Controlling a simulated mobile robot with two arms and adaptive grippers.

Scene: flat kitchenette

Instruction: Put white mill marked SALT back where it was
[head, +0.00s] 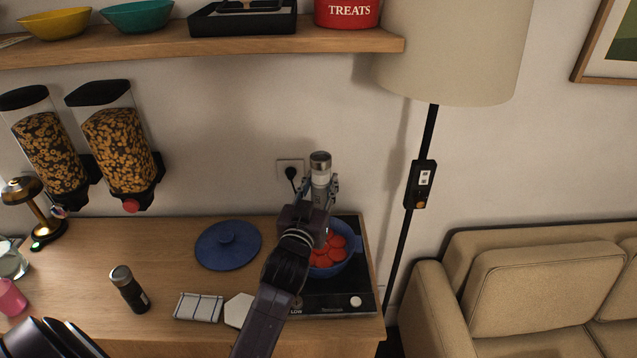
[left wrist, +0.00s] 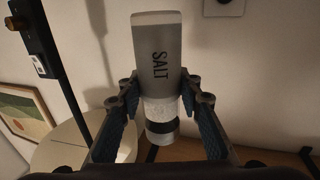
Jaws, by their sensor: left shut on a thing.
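The white mill marked SALT (head: 320,174) is held up over the hob, in front of the wall socket. Its grey cap is at the top and it looks about upright. My left gripper (head: 320,188) is shut around the mill. In the left wrist view the SALT lettering and the pale grains of the mill (left wrist: 158,65) show between the fingers of the left gripper (left wrist: 158,105). That view appears upside down. The gripper hides part of the mill in the head view. My right gripper is not in view.
A blue pot (head: 353,242) with red slices stands on the hob (head: 335,302) below. A shelf (head: 200,46) runs above.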

